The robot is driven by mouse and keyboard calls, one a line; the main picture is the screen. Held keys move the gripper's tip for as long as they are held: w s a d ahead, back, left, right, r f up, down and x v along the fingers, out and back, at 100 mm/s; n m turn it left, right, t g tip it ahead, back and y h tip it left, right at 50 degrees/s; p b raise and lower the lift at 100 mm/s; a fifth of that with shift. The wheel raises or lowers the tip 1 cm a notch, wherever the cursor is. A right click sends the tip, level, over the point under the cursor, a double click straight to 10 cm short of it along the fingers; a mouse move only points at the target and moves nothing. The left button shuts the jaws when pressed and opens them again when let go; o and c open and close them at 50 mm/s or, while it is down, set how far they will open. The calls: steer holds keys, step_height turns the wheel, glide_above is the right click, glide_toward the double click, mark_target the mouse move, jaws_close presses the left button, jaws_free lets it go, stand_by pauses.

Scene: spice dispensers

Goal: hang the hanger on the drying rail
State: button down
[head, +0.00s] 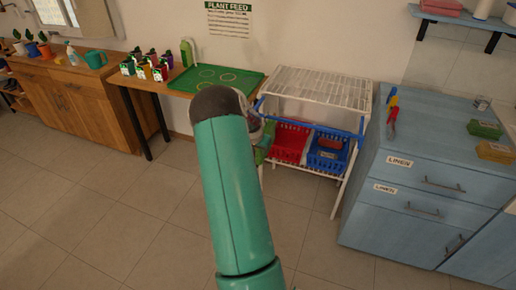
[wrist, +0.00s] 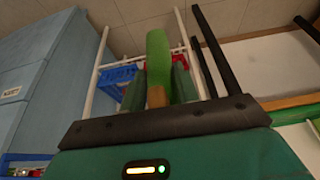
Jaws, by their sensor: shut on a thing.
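My gripper (wrist: 157,80) is shut on a bright green curved piece, which I take to be the hanger (wrist: 157,48). It stands up between the two fingers in the wrist view. An orange-brown patch shows low on it. In the head view my teal arm hides most of the gripper, and a bit of green (head: 262,154) shows just right of the arm's end. A blue bar, seemingly the drying rail (head: 338,131), runs across the front of the white rack (head: 345,180), right of my gripper. I cannot tell whether the hanger touches the bar.
Red (head: 289,143) and blue (head: 327,152) baskets sit in the rack below its wire top. A blue cabinet (head: 400,215) labelled LINEN stands close on the right. A table with a green tray (head: 245,80) is behind my arm. The tiled floor in front is clear.

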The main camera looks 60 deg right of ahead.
steer(key=c, duration=1)
jaws_free()
steer(key=shift+o, duration=0.2)
steer(key=w+v, duration=0.1)
steer(key=v, duration=1.2)
steer(key=shift+s+r, duration=0.4)
steer(key=shift+s, duration=0.05)
steer(key=shift+a, duration=0.1)
